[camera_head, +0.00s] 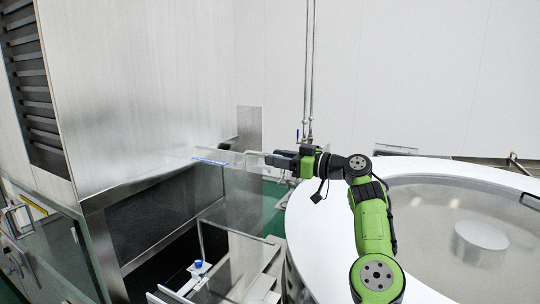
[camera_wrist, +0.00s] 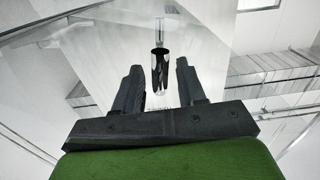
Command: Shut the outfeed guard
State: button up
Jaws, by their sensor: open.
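The outfeed guard (camera_head: 236,195) looks like a clear panel with a blue strip along its top left edge. It hangs in front of the opening of the steel washer housing, at a slant. My gripper (camera_head: 268,158) is at the panel's upper right, level with its top edge. In the wrist view, my gripper (camera_wrist: 159,66) is open, with its two dark fingers apart. A slim upright shiny bar (camera_wrist: 159,72), seemingly a handle on the clear panel, shows between the fingertips. I cannot tell whether the fingers touch it.
The steel housing (camera_head: 140,80) fills the left. A large white-rimmed round table (camera_head: 325,225) with a clear cover lies at right, under my arm. A clear side panel (camera_head: 50,250) with handles is at lower left. Pipes (camera_head: 308,70) run down the back wall.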

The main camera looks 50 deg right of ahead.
jog(key=shift+x, duration=1.35)
jog(key=shift+s+a+r, duration=0.1)
jog(key=shift+s, duration=0.05)
grip_shut()
